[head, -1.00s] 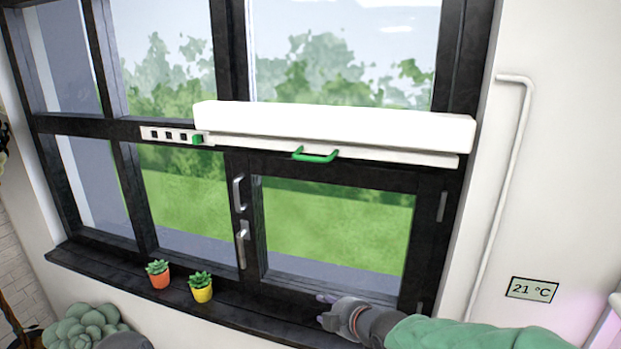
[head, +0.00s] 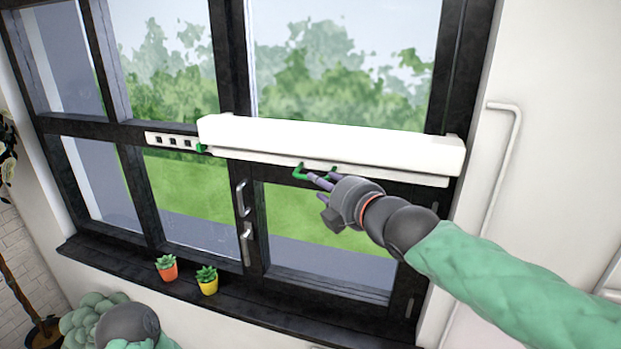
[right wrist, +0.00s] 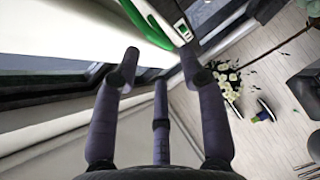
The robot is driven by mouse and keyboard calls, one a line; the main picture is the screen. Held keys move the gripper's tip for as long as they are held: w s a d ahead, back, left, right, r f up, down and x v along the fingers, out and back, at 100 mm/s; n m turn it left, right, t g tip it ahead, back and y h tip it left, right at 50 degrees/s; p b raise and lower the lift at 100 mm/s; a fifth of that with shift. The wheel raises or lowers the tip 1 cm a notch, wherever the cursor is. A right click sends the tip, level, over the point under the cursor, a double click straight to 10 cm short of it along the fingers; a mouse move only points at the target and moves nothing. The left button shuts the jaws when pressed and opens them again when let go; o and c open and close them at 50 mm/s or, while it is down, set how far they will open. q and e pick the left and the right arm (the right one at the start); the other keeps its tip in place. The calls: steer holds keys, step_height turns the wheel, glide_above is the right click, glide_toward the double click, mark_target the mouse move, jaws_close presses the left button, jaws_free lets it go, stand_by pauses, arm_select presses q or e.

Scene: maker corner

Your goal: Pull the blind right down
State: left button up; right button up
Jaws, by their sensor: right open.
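The blind is rolled up in a white cassette (head: 330,142) across the window. Its white bottom bar (head: 405,175) hangs just below the cassette, with a green pull handle (head: 299,171) under it. My right gripper (head: 320,181) is at the handle with its fingers pointing up at it and hides part of it. In the right wrist view the fingers (right wrist: 160,52) are spread and empty, and the green handle (right wrist: 147,25) lies just beyond their tips. I cannot tell whether they touch it. My left gripper is not in view.
A white strip (head: 168,141) with square holes and a green tab (head: 201,148) sits left of the cassette. An orange-potted succulent (head: 168,270) and a yellow-potted one (head: 208,285) stand on the dark sill (head: 300,319). Metal window handles (head: 242,198) project below the blind.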

steer(key=x, duration=0.7)
steer(key=shift+s, duration=0.1)
steer(key=shift+c, duration=0.3)
jaws_close()
